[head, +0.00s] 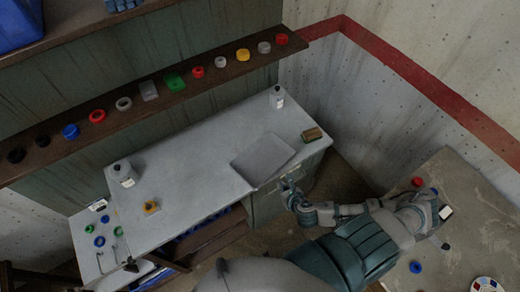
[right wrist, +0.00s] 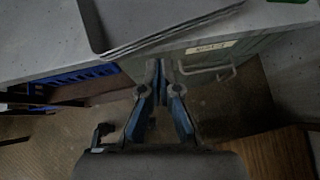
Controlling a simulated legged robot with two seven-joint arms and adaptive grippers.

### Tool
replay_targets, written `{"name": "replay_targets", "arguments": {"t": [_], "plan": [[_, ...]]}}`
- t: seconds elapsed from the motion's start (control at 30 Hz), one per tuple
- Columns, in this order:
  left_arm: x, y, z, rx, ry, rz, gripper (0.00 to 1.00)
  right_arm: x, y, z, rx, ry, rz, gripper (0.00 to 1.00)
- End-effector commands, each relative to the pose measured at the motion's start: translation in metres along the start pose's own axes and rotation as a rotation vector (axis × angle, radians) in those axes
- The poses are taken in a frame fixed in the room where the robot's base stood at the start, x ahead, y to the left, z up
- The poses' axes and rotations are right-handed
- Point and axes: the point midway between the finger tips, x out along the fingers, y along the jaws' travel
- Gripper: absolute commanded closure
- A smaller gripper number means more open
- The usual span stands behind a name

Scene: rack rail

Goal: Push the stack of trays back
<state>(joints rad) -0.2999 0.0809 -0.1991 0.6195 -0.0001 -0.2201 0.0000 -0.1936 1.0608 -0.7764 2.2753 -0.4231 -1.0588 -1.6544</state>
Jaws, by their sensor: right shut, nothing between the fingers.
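The stack of trays (head: 262,158) is a flat grey pile on the light grey workbench (head: 195,160), turned at an angle, with one corner at or past the front edge. In the right wrist view the stack's layered edge (right wrist: 165,38) shows at the top, just beyond the fingers. My right gripper (head: 286,184) is at the bench's front edge by the stack's near corner. In the right wrist view its fingers (right wrist: 162,62) are shut with nothing between them. I cannot tell whether they touch the trays. My left gripper is not in view.
A brown block (head: 312,134) sits right of the trays, and a white bottle (head: 276,97) stands behind. Another bottle (head: 123,173) and a yellow item (head: 151,207) are at the left. A shelf (head: 150,98) with coloured caps hangs behind. A drawer handle (right wrist: 208,69) juts out below the bench.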

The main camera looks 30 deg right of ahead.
Motion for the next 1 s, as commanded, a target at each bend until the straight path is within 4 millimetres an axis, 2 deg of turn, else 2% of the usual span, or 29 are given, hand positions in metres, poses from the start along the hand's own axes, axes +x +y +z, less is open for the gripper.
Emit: {"name": "replay_targets", "arguments": {"t": [1.0], "plan": [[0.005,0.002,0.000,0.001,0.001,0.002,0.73,0.056,0.001,-0.058,0.005,0.000,0.000,1.00]]}}
